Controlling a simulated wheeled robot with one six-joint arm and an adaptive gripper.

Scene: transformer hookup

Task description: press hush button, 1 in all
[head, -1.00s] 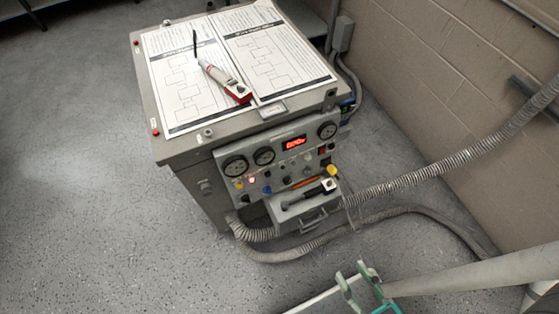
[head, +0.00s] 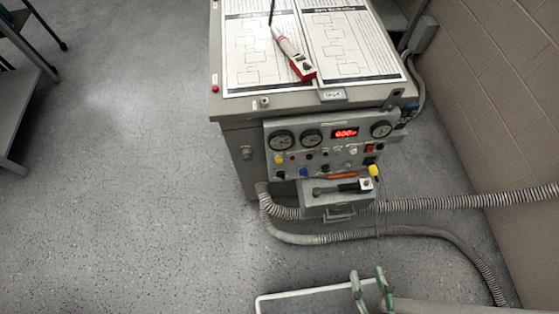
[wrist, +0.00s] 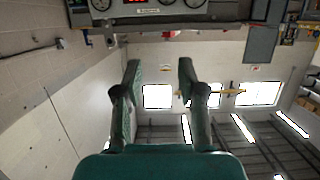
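The grey control panel (head: 362,141) is on the front of a metal cabinet in the head view. The labels are too small to tell which is the hush button. My gripper (head: 367,274) is low in the head view, nearer the camera than the panel and apart from it. In the wrist view its green fingers (wrist: 159,64) are spread with nothing between; the panel's lower edge shows at the top.
A small tray (head: 339,202) with tools juts out below the panel. Ribbed hoses (head: 450,203) run right from the cabinet, and a thinner cable hangs by the tray. Printed sheets (head: 250,60) and a red-and-white tester (head: 297,58) lie on top. A block wall (head: 490,100) closes the right side.

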